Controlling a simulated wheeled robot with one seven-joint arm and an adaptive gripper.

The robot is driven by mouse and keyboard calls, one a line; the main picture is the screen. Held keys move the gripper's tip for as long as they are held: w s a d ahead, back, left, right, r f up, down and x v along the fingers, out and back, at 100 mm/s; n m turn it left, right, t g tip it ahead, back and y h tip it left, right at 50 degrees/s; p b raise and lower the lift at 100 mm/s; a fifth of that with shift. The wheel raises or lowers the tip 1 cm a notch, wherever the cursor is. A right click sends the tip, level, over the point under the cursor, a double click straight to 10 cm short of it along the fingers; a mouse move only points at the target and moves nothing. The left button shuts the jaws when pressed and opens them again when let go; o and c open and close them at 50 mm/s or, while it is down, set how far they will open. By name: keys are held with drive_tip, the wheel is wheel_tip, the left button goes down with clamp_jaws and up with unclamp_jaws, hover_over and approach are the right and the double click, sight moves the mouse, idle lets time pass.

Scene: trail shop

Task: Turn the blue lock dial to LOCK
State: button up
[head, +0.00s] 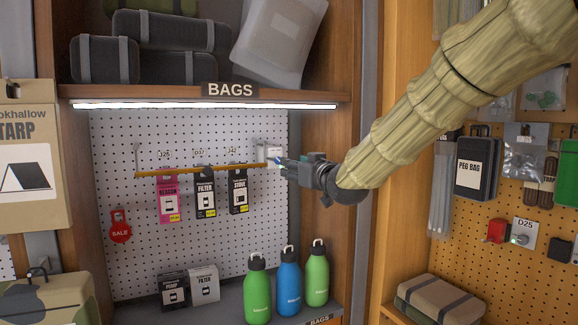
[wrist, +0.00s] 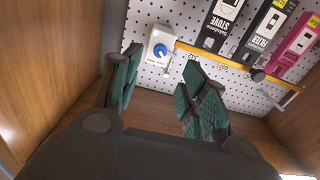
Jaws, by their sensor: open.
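The blue lock dial (wrist: 161,50) sits on a white plate (wrist: 152,40) on the pegboard. Small dark lettering on the plate is too small to read. In the head view the white plate (head: 277,156) shows at the right end of the yellow bar, with the dial mostly hidden by my gripper (head: 285,164). My gripper also shows in the wrist view (wrist: 160,78); its two green-padded fingers are apart with nothing between them. The dial lies beyond the fingertips, between them in the picture, and appears untouched. I cannot tell which way the dial points.
The yellow bar (head: 200,170) crosses in front of hanging boxes, a pink one (head: 168,198) and two black ones. Green and blue bottles (head: 288,280) stand on the shelf below. A wooden side panel (head: 325,130) stands close to my gripper. The lit BAGS shelf (head: 150,93) is above.

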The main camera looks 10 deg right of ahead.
drive_tip(key=shift+v, duration=0.9)
drive_tip(key=shift+f, duration=0.1)
wheel_tip(320, 180, down, 17)
drive_tip(key=m+g+h, duration=0.1)
drive_tip(key=g, duration=0.1)
drive_tip(key=s+d+f+m+g+h, duration=0.15)
drive_tip(key=s+f, duration=0.25)
drive_tip(key=f, duration=0.8)
drive_tip(key=s+d+f+g, duration=0.15)
drive_tip(key=s+f, duration=0.35)
drive_tip(key=f, duration=0.6)
drive_tip(key=s+f+m+g+h, duration=0.1)
drive_tip(key=s+f+g, duration=0.25)
drive_tip(key=f, duration=0.85)
drive_tip(key=s+d+f+g+h, duration=0.1)
drive_tip(key=s+d+f+g, duration=0.15)
drive_tip(key=s+f, duration=1.05)
drive_tip(key=s+d+f+g, duration=0.1)
drive_tip(key=s+f+g, duration=0.2)
drive_tip(key=s+f, duration=1.05)
drive_tip(key=s+d+g+h, duration=0.1)
drive_tip(key=s+g, duration=0.2)
drive_tip(key=s, duration=1.3)
drive_tip(key=shift+s+d+m, duration=0.3)
drive_tip(key=shift+s+m, duration=0.05)
drive_tip(key=shift+s, duration=0.05)
